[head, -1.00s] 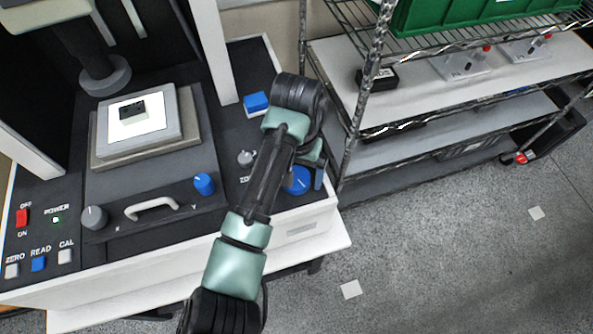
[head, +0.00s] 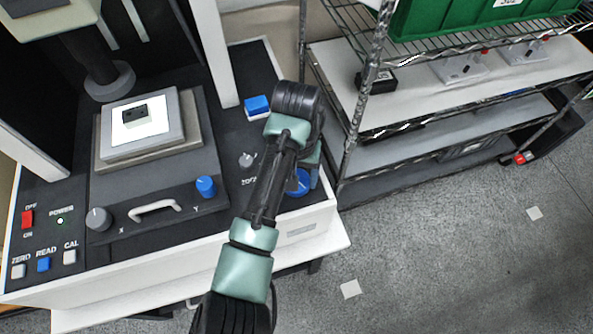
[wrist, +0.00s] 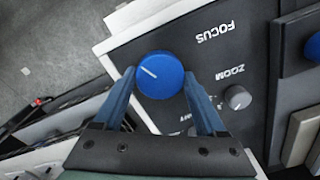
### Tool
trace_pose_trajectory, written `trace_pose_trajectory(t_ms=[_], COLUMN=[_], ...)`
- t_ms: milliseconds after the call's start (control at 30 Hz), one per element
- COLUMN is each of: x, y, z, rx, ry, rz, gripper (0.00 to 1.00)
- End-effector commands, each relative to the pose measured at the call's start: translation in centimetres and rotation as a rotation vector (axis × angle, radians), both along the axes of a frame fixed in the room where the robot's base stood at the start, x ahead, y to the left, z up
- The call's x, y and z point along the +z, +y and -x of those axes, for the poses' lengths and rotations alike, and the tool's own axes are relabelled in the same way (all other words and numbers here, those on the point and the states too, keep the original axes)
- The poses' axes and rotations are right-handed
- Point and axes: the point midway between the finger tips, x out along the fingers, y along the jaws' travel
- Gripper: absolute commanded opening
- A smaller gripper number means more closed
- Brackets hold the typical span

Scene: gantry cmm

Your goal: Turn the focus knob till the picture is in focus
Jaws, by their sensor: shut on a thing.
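The focus knob (wrist: 160,75) is a round blue knob with a white pointer line, on the dark panel beside the printed word FOCUS. In the wrist view its pointer slants toward the upper left. My gripper (wrist: 160,78) is shut on the knob, with one blue finger on each side of it. In the head view the focus knob (head: 299,182) is partly hidden behind my arm. The machine's stage (head: 142,130) holds a small dark part on a white plate at the left. No screen with the picture is in view.
A small grey zoom knob (wrist: 237,97) sits near the focus knob. A blue block (head: 257,105) lies behind on the panel. The blue Y knob (head: 206,186) and grey X knob (head: 98,218) are on the stage front. A wire shelf (head: 350,140) stands close on the right.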

Motion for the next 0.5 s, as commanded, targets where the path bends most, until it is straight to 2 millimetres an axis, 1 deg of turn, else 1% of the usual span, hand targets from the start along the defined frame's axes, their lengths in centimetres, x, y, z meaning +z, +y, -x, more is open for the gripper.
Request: trace_pose_trajectory(t_ms=[33, 67, 500], x=[0.46, 0.49, 0.32], y=[-0.12, -0.14, -0.07], z=[0.07, 0.07, 0.04], rx=[0.031, 0.051, 0.362], ry=[0.002, 0.002, 0.001], rz=[0.002, 0.002, 0.0], gripper=[0.18, 0.18, 0.18])
